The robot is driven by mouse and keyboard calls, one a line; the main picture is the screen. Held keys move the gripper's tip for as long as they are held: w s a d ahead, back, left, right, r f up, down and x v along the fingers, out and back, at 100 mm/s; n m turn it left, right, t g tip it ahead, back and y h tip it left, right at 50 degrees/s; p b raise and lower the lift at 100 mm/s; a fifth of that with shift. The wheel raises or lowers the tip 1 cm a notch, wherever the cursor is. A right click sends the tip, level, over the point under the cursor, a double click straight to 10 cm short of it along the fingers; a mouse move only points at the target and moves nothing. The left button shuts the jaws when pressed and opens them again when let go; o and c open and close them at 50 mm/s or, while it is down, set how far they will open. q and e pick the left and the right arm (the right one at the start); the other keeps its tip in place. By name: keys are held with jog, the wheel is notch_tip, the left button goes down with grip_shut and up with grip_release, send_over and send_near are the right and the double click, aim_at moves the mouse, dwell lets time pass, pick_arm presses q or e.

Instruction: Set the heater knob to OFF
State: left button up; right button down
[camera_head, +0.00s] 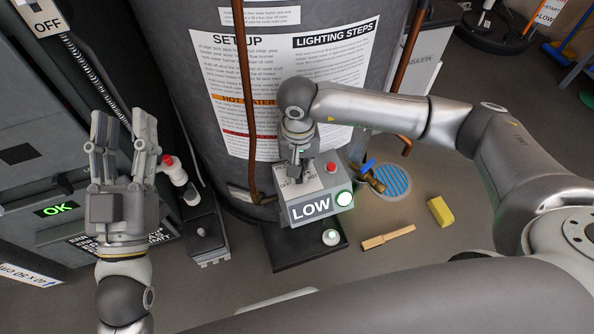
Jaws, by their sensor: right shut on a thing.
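The heater's grey control box (272,197) is fixed low on the front of the large grey heater tank (195,60). A lit label on its front reads LOW (311,206), with a glowing green-white button (344,198) beside it. A red button (331,167) is on its top. My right gripper (299,172) comes down from above onto the box top and is shut on the knob there, which the fingers mostly hide. Part of a white dial plate shows around the fingers. My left gripper (122,140) is raised at the left, fingers apart and empty, away from the box.
A copper pipe (246,110) runs down the tank left of the box. A dark tray (290,256) lies below the box. A brass valve with a blue handle (368,172), a round blue grate (388,181), a yellow block (440,211) and a wooden stick (388,237) are to the right.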

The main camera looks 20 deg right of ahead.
pick_arm(q)
jog(key=shift+s+a+r+t+h+b, duration=0.1)
jog(key=shift+s+r+t+h+b, duration=0.05)
jog(key=shift+s+r+t, duration=0.4)
jog(key=shift+s+d+r+t+h+b, duration=0.15)
jog(key=shift+s+r+t, duration=0.2)
jog(key=shift+r, duration=0.35)
jog(key=shift+s+a+r+t+h+b, duration=0.15)
jog(key=shift+s+r+t, duration=0.15)
jog(key=shift+r+t, duration=0.25)
pick_arm(e)
jog(key=shift+n, duration=0.6)
pick_arm(q)
jog(key=shift+s, duration=0.15)
